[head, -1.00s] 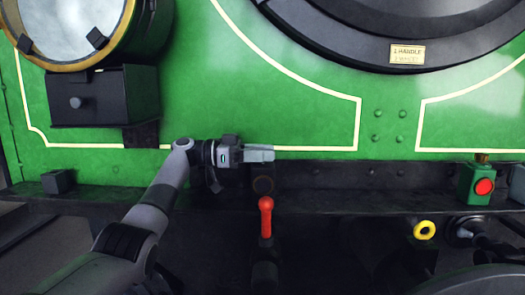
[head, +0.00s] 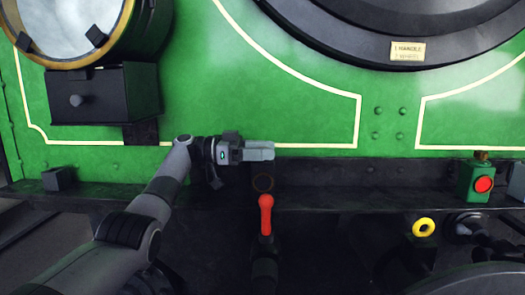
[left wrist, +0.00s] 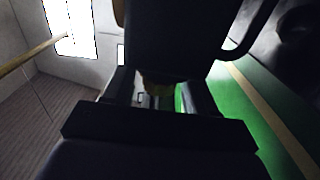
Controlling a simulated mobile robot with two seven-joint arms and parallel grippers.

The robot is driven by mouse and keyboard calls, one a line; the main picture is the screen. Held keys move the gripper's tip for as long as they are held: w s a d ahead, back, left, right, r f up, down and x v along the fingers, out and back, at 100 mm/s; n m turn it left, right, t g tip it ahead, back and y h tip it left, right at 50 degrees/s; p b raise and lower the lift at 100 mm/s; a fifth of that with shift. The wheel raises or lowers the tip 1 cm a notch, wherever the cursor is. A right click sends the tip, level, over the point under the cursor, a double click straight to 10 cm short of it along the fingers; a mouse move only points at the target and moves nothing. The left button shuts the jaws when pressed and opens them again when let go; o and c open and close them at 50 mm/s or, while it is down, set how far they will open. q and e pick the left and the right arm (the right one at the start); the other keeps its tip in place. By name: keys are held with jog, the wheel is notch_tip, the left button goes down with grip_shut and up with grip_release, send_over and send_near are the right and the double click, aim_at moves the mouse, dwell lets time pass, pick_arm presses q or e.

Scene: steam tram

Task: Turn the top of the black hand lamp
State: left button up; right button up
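The black hand lamp (head: 287,175) stands on the black beam and is hard to tell from it in the head view. A thin brown ring around its dark lens shows on its front. My left gripper (head: 260,151) comes from the left, its fingers level across the lamp's top and hiding it. In the left wrist view, upside down, the lamp's black body (left wrist: 170,40) with its handle fills the upper middle. Its brass top (left wrist: 157,88) lies between my two fingers (left wrist: 158,95). I cannot tell whether the fingers press on it. My right gripper is not in view.
A red-handled lever (head: 266,214) stands just below the lamp. A green lamp with a red lens (head: 478,181) stands at the right of the beam. A black box (head: 104,95) juts out at upper left. The green tram front (head: 290,115) is close behind my gripper.

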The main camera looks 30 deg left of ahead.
pick_arm(q)
jog(key=shift+a, duration=0.1)
jog(key=v, duration=0.7)
jog(key=shift+o, duration=0.2)
